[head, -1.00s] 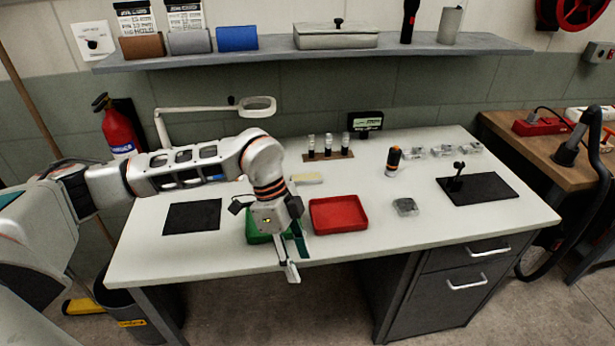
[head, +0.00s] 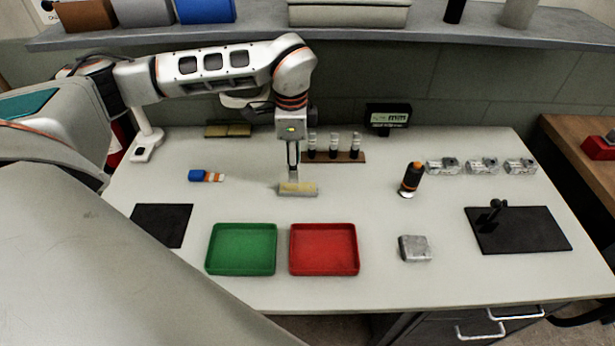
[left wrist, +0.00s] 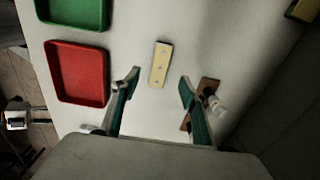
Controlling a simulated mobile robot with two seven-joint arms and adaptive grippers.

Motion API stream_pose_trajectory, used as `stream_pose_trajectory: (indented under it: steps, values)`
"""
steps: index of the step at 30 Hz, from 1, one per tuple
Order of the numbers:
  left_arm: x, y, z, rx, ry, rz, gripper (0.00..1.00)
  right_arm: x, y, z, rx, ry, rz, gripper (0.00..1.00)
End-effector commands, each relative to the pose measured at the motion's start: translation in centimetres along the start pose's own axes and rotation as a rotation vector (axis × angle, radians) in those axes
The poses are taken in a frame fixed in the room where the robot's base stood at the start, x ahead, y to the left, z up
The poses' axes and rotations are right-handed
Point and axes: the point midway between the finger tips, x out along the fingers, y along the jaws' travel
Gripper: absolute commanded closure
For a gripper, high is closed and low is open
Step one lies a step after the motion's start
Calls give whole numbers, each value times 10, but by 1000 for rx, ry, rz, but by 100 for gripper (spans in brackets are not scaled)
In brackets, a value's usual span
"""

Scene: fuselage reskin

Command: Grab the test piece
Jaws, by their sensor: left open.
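A pale yellow strip with a row of dots (head: 298,189), which looks like the test piece, lies flat on the white table behind the trays. It also shows in the left wrist view (left wrist: 161,64), just beyond the fingertips. My left gripper (head: 293,172) points down over it. In the left wrist view my left gripper (left wrist: 160,86) is open, with a finger to each side of the strip's line and nothing between them. Whether the fingertips touch the strip cannot be told. My right gripper is in neither view.
A green tray (head: 241,272) and a red tray (head: 324,272) stand in front. A rack (head: 347,157) with small bottles stands close behind the gripper on the right. A blue-and-orange item (head: 206,176) lies left. A grey block (head: 414,248) sits right.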

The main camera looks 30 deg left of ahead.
Motion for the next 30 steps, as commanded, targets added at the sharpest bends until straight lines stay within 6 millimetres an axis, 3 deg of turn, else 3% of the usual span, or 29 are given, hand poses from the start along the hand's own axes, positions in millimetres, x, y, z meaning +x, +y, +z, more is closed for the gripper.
stream_pose_trajectory:
  steps: [7,18,28,30]
  values:
    - [24,1,-1,1,-1,3,56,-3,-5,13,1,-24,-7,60]
    - [70,0,-7,1,-1,3,56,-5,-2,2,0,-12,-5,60]
    - [77,-1,-7,1,0,1,56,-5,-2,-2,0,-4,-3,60]
    - [77,-1,-7,1,0,1,71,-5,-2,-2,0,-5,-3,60]
